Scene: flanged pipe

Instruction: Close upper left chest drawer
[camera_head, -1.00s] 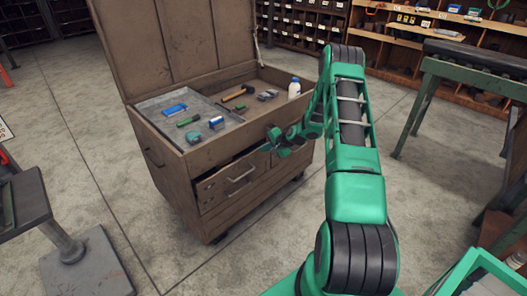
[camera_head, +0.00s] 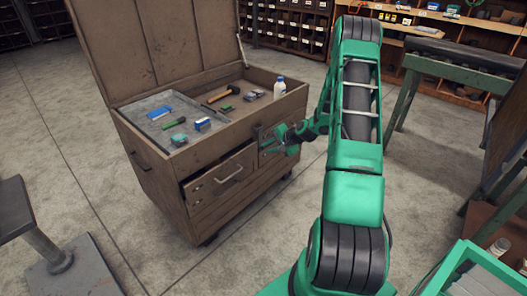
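The brown tool chest (camera_head: 153,171) stands left of centre with its lid raised. Its upper left drawer (camera_head: 222,180) sticks out a little from the front, with a dark gap along its top edge and a metal handle (camera_head: 229,175) on its face. My gripper (camera_head: 266,141) is at the end of the green arm, near the chest's front rim, to the right of and above the drawer. It looks empty, but the fingers are small and partly lost against the chest, so their opening is unclear.
The chest's open top holds a grey tray (camera_head: 157,102) with small boxes, a hammer (camera_head: 222,94) and a white bottle (camera_head: 279,88). A grey stand (camera_head: 38,225) is at left, a green-legged bench (camera_head: 409,98) at right. The floor before the chest is clear.

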